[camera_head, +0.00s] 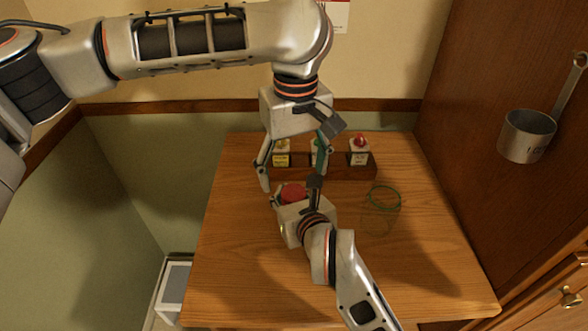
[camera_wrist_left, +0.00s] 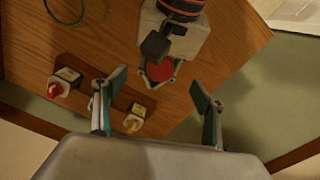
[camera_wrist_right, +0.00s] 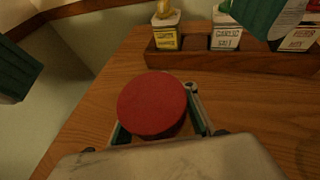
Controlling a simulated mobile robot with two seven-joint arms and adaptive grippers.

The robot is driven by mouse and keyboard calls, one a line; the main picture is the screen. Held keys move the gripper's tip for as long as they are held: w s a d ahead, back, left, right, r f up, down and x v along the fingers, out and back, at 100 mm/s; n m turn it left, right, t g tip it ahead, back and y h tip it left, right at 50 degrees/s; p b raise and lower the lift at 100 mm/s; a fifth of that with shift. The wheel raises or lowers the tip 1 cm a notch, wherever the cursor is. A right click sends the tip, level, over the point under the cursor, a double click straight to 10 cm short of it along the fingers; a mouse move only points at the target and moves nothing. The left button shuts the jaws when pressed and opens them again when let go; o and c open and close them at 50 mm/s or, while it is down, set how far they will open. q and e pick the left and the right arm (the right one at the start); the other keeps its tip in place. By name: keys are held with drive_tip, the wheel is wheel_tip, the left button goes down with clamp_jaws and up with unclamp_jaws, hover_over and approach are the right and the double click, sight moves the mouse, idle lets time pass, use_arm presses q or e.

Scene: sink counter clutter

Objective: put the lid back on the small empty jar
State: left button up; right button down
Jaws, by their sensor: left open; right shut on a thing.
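The red round lid (camera_head: 292,192) is held in my right gripper (camera_head: 295,195) above the table. It fills the middle of the right wrist view (camera_wrist_right: 152,104) and also shows in the left wrist view (camera_wrist_left: 159,70). My left gripper (camera_head: 292,168) is open and empty, with its fingers pointing down above and behind the lid. Its teal finger pads stand apart on either side of the lid in the left wrist view (camera_wrist_left: 158,84). The clear jar (camera_head: 378,221) with a green rim stands open on the table to the right. Only part of its green rim (camera_wrist_left: 78,22) shows in the left wrist view.
A wooden rack (camera_head: 345,171) with several small spice containers stands at the table's back. A metal measuring cup (camera_head: 527,136) hangs on the brown panel at right. The wooden table (camera_head: 430,265) is clear at the front and right.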

use_arm(q)
wheel_tip(320, 180, up, 12)
drive_tip(key=shift+s, duration=0.2)
idle(0.4)
use_arm(e)
drive_tip(key=c, duration=1.5)
unclamp_jaws()
drive_tip(key=shift+o, duration=0.2)
drive_tip(key=v, duration=1.2)
